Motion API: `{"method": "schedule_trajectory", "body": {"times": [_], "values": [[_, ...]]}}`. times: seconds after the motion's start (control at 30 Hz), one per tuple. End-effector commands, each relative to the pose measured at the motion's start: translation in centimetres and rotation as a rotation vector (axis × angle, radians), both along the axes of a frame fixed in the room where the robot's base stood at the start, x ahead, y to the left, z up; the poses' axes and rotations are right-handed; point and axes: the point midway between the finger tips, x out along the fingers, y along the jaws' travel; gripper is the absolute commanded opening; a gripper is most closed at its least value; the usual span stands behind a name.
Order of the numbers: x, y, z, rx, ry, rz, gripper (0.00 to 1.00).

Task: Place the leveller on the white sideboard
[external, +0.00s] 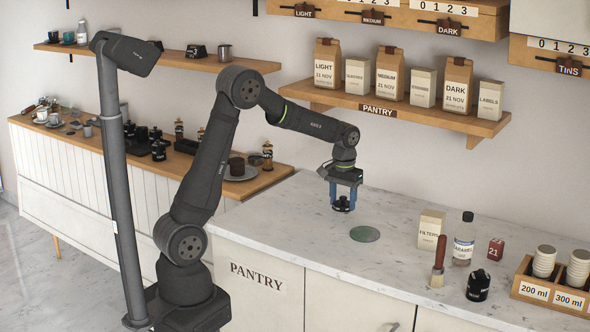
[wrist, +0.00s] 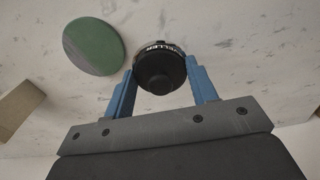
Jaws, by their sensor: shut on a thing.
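The leveller (wrist: 160,68) is a small black round tool with white lettering ending in "ELLER" in the wrist view. My gripper (external: 343,201) is shut on it, with one blue finger on each side. In the external view the leveller (external: 343,205) hangs below the blue fingers, over the marble counter near its back left part. The white sideboard (external: 62,172) has white panelled sides and a wooden top, and stands along the wall at the left, apart from my gripper.
A green-and-grey disc (external: 364,234) lies on the counter by my gripper. The sideboard top holds cups, black canisters, a dark tray and a round plate (external: 241,174) with dark items. A filters box (external: 430,229), bottle (external: 464,239), brush (external: 438,262) and cup rack (external: 548,290) stand at right.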

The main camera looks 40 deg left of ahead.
Motion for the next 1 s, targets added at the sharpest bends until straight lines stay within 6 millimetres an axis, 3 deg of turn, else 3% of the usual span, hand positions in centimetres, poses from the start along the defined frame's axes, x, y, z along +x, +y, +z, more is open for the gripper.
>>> {"method": "schedule_trajectory", "body": {"times": [0.17, 0.4, 0.77, 0.8, 0.9, 1.0], "values": [[0.4, 0.4, -0.9, 0.000, 0.001, 0.000, 0.21], [0.3, 0.3, -4.1, 0.001, 0.002, -0.001, 0.21], [0.3, 0.3, -4.5, 0.000, 0.000, -0.001, 0.21], [0.3, 0.3, -4.6, 0.000, 0.001, -0.001, 0.54], [0.3, 0.3, -4.6, 0.000, 0.001, -0.001, 0.74], [0.3, 0.3, -4.6, 0.000, 0.001, -0.001, 0.74]]}}
